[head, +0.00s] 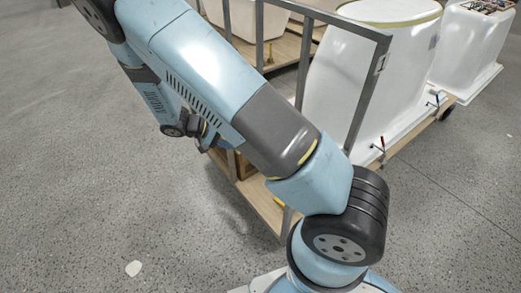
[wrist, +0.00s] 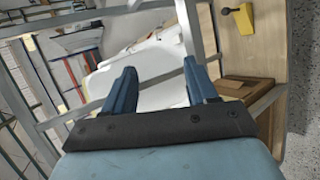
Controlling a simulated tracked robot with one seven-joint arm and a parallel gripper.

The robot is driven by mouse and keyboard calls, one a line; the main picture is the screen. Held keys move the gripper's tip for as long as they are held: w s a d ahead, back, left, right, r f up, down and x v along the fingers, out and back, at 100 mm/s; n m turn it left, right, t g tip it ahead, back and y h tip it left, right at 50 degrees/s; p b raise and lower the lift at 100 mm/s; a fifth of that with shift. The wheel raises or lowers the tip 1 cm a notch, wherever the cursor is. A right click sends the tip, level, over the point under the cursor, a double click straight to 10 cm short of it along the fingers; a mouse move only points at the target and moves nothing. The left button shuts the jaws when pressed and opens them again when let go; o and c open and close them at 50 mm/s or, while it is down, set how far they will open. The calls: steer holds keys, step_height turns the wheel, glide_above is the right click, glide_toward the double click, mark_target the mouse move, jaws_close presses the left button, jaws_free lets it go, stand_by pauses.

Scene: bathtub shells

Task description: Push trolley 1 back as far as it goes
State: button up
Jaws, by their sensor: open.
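Trolley 1 (head: 372,84) has a grey metal end frame with a small plate that seems to read 1, and a wooden deck. A white tub shell (head: 392,62) stands upright on it behind the frame. Grey frame bars and white shell surfaces show beyond the fingers; I cannot tell whether the fingers touch a bar.
A second white shell (head: 468,45) carries small items on top at the right. Red-handled clamps (head: 381,146) stick out at the deck edge. A yellow wedge (wrist: 238,18) lies on the wood in the wrist view, near a brown box (wrist: 246,92).

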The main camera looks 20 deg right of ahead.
step_height(320, 180, down, 15)
steer(key=w+a+n+t+h, duration=0.1)
steer(key=a+n+t+h, duration=0.1)
steer(key=n+t+h, duration=0.4)
steer(key=w+d+m, duration=0.1)
steer(key=w+d, duration=0.1)
steer(key=d, duration=0.4)
steer(key=w+d+m+t, duration=0.1)
steer(key=w+d, duration=0.1)
steer(key=d, duration=0.5)
steer(key=shift+w+d+y, duration=0.25)
steer(key=shift+w+y, duration=0.05)
steer(key=shift+c, duration=0.3)
jaws_close()
